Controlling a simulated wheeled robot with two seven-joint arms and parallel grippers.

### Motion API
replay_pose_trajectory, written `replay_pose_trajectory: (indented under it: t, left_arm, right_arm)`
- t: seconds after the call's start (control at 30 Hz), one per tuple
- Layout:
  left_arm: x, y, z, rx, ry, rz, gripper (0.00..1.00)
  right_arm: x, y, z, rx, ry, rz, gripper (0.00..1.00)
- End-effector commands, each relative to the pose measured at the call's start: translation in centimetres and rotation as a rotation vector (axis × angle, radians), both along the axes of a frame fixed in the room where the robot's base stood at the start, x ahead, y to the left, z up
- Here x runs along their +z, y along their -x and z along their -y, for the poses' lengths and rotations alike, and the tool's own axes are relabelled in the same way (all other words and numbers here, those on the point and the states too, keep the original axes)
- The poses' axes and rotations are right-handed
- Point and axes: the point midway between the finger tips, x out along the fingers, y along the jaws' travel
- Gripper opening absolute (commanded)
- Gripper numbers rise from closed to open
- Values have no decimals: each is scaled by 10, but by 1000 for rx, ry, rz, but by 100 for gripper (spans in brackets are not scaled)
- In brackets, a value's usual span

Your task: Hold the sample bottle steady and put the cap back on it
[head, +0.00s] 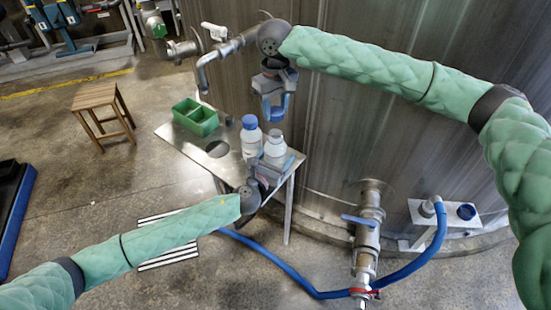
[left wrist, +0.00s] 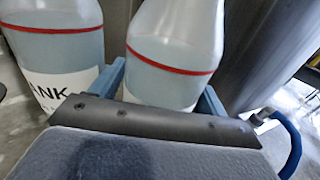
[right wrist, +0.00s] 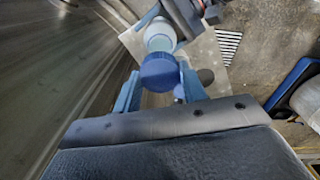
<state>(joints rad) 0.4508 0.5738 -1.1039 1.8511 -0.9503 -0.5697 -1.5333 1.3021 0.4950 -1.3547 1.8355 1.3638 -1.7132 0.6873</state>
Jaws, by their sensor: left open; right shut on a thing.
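The open sample bottle (head: 275,147) stands uncapped on the steel table, a red line around it in the left wrist view (left wrist: 175,50). My left gripper (head: 270,166) is open, with its fingers on either side of this bottle; contact cannot be told. My right gripper (head: 275,108) is shut on the blue cap (right wrist: 160,71) and holds it above the open bottle, clearly apart from the neck in the head view. In the right wrist view the bottle (right wrist: 158,36) shows beyond the cap.
A second bottle (head: 251,140) with a blue cap and a label ending "ANK" (left wrist: 50,88) stands close left of the open one. A green divided box (head: 196,117) sits at the back of the table (head: 178,131). The tank wall (head: 340,130) rises behind and right.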

Motion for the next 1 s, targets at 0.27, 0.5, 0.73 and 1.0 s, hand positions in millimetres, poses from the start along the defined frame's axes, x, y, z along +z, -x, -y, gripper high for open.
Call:
replay_pose_trajectory:
  t: [0.27, 0.5, 0.73, 1.0]
  left_arm:
    - [-1, -6, 3, 0, 0, -1, 75]
    - [0, -5, 3, -1, 0, -1, 60]
    - [0, -5, 3, -1, 0, -1, 23]
    - [0, -5, 3, -1, 0, 0, 23]
  right_arm:
    - [0, 0, 0, 0, 0, 0, 21]
    - [0, 0, 0, 0, 0, 0, 21]
    - [0, 0, 0, 0, 0, 0, 21]
    - [-22, 1, 0, 0, 1, -3, 21]
